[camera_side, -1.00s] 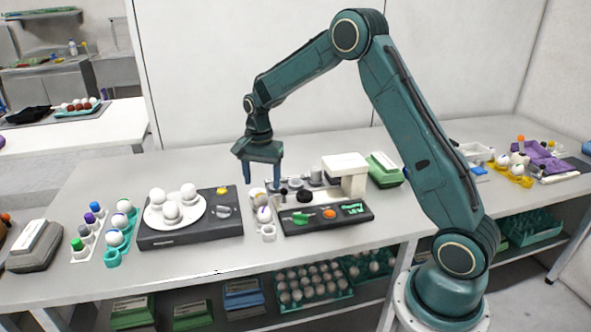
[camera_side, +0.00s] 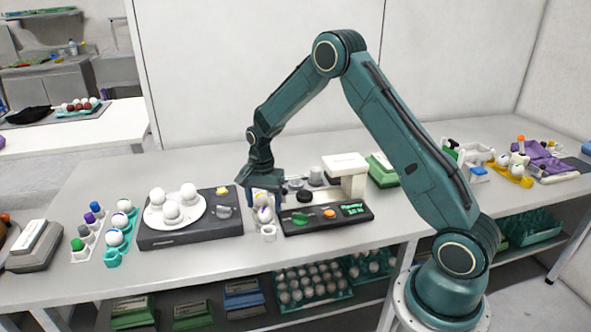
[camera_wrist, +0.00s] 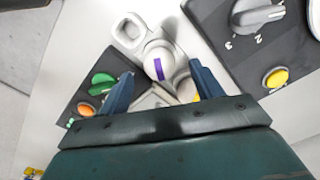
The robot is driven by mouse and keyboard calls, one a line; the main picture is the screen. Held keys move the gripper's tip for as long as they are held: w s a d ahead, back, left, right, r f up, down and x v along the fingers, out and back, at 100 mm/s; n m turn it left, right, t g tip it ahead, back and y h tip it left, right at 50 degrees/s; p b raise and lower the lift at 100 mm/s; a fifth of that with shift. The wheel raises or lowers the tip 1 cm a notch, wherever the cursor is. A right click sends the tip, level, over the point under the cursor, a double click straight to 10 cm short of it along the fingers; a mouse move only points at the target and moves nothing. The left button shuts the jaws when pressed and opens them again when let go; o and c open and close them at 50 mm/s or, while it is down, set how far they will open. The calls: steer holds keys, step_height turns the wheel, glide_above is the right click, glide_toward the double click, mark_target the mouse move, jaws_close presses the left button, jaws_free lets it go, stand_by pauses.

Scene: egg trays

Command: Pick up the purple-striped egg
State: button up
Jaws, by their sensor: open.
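The purple-striped egg (camera_wrist: 159,62) is white with a purple band and sits in a white egg tray (camera_wrist: 124,29). In the side view the egg (camera_side: 264,215) is partly hidden by my gripper (camera_side: 265,205), which is lowered at the tray. In the wrist view my gripper (camera_wrist: 160,92) is open, its two blue fingers on either side of the egg's line. The egg lies between and slightly beyond the fingertips, with no clear contact. A yellow-marked item (camera_wrist: 187,90) shows beside the right finger, partly hidden.
A dark scale with a white plate (camera_side: 153,218) of white eggs stands left of the tray. A dark panel (camera_side: 300,226) with green and orange controls stands close on the right. A teal tray (camera_side: 111,259) with eggs is farther left.

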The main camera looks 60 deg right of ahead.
mark_target(264, 208)
steer(key=shift+f, duration=1.55)
steer(key=shift+c, duration=0.3)
steer(key=c, duration=0.7)
